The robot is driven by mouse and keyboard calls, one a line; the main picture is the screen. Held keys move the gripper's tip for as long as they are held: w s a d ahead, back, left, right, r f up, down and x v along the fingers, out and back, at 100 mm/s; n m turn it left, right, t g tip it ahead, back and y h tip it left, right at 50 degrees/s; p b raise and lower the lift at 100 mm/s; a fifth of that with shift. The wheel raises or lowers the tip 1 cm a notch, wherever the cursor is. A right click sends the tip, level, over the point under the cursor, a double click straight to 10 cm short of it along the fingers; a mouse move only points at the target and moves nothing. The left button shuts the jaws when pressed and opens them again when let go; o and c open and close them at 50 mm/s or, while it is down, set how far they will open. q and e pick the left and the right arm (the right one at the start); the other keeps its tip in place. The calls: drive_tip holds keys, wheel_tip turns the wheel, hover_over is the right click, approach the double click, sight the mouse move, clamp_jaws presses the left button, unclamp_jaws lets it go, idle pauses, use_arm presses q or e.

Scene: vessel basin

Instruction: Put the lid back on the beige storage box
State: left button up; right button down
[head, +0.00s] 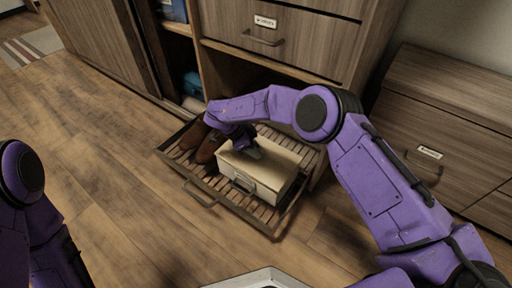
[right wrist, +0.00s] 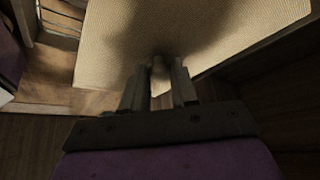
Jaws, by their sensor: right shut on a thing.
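The beige storage box (head: 262,189) stands in a pulled-out slatted drawer, with a metal label holder on its front. Its pale lid (head: 270,165) lies on or just above the box top, roughly in line with it; I cannot tell if a gap remains. My right gripper (head: 250,150) is over the lid's left part, shut on it, probably at a small grip.
Brown shoes (head: 206,142) stand left of the box in the slatted drawer (head: 222,190). The wooden cabinet (head: 285,40) rises behind, with blue items on its open shelves. A drawer unit (head: 445,130) is at right. The wooden floor in front is clear.

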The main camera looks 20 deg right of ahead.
idle(0.7)
drive_tip(key=shift+f+p, duration=0.3)
idle(0.7)
idle(0.4)
drive_tip(key=shift+f, duration=0.1)
drive_tip(key=shift+c, duration=1.6)
unclamp_jaws()
